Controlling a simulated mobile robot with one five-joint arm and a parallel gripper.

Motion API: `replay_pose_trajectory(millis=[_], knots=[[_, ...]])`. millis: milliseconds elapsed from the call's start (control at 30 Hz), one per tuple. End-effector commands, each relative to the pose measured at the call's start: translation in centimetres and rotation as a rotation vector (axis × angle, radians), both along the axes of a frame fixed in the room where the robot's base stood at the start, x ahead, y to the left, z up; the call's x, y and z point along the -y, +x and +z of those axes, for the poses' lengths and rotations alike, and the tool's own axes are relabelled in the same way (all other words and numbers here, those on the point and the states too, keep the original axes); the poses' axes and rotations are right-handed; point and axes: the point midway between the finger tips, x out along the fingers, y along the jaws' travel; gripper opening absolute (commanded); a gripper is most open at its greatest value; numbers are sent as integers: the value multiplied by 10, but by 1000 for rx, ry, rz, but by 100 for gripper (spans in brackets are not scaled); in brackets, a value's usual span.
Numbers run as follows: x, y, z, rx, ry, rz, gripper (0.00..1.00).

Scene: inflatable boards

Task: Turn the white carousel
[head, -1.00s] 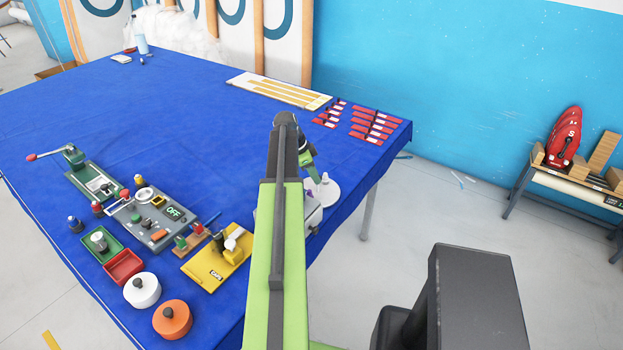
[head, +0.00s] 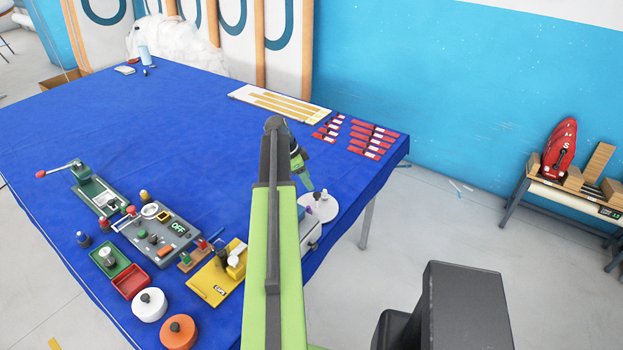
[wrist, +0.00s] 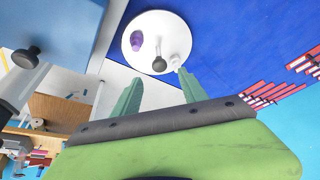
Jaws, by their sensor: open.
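The white carousel (head: 328,211) is a round white disc at the table's right front edge, partly hidden by my arm in the head view. In the wrist view the carousel (wrist: 150,20) carries a purple piece (wrist: 137,41), a white piece (wrist: 179,40) and a dark grey knob (wrist: 159,65) near its rim. My gripper (wrist: 158,76) is open and empty, its two green fingers pointing towards the knob side of the disc. The knob shows between the fingertips in the picture; I cannot tell whether they touch. In the head view my gripper (head: 306,184) is just beyond my arm, beside the carousel.
A grey box (head: 309,232) stands close by the carousel. Left of my arm are a yellow block device (head: 213,283), a grey panel reading OFF (head: 165,236), and white (head: 149,305) and orange (head: 178,332) round pots. Red labelled pieces (head: 368,141) lie beyond. The table's middle is clear.

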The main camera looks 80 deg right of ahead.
Motion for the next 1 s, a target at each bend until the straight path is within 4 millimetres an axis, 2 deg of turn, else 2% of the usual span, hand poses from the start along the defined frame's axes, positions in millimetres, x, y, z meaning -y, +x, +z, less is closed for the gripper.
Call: replay_pose_trajectory(millis=[33, 100, 300, 400, 1000], knots=[[-2, 5, 25, 0, 0, 1, 51], [-5, 11, 41, 0, 0, 2, 51], [-14, 28, 83, 0, 0, 1, 51], [-16, 33, 94, -1, 0, 0, 51], [-19, 40, 92, -1, -1, 4, 51]])
